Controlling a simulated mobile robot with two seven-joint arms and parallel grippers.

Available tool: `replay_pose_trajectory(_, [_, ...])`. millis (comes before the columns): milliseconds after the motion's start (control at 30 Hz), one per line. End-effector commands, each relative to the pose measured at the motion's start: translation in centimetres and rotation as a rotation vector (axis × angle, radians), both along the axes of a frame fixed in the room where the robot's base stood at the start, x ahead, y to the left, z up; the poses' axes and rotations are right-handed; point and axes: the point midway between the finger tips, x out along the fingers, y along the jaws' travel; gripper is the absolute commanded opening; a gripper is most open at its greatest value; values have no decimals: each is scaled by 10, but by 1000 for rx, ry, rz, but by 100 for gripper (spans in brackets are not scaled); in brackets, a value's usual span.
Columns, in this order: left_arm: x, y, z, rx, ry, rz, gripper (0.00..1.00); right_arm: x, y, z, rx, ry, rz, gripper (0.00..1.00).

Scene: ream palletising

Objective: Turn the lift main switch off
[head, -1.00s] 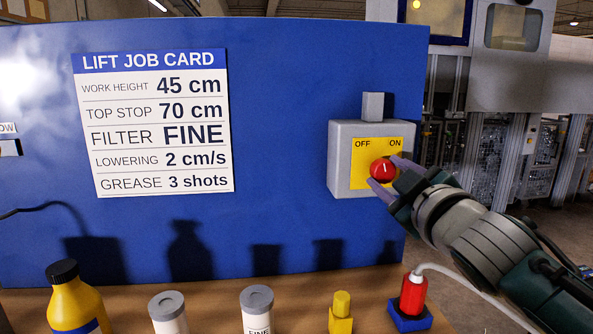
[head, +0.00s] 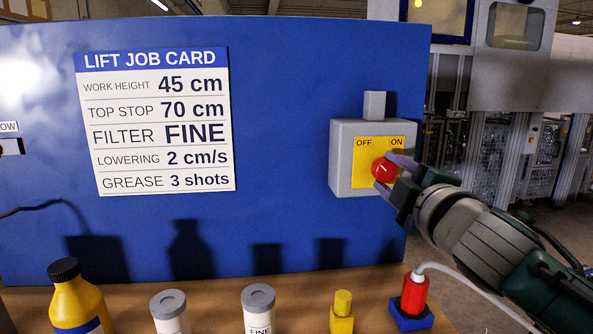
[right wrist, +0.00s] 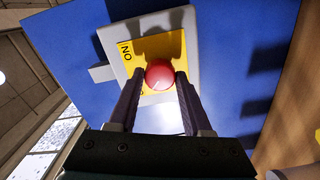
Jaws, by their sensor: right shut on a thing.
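The lift main switch is a grey box (head: 341,170) on the blue panel, with a yellow plate (head: 364,176) marked OFF at left and ON at right. Its red round knob (head: 381,170) has a white mark that now leans up to the left, toward OFF. My right gripper (head: 391,175) is shut on the red knob, one finger above right and one below. In the right wrist view the knob (right wrist: 159,74) sits between the two fingertips, and only the ON label is readable. My left gripper is not in view.
A lift job card (head: 154,122) is on the blue panel (head: 280,90). Below stand a yellow bottle (head: 77,298), two grey-capped canisters (head: 170,312) (head: 258,310), a yellow piece (head: 341,312) and a red bottle in a blue holder (head: 413,297). Space in front of the switch holds only my right arm.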

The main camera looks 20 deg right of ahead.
Motion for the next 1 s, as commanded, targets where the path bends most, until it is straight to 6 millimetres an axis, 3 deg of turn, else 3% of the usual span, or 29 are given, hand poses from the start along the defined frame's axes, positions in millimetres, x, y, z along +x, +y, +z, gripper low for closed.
replay_pose_trajectory(300, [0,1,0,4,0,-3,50,0,0,1,-6,0,2,0])
replay_pose_trajectory(333, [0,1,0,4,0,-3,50,0,0,1,-5,0,2,52])
replay_pose_trajectory(567, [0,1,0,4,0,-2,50,0,0,0,-3,-1,1,77])
replay_pose_trajectory(867, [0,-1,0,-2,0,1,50,-1,0,0,-2,0,0,80])
replay_pose_trajectory(1000, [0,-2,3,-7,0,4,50,-13,3,-1,-1,2,1,80])
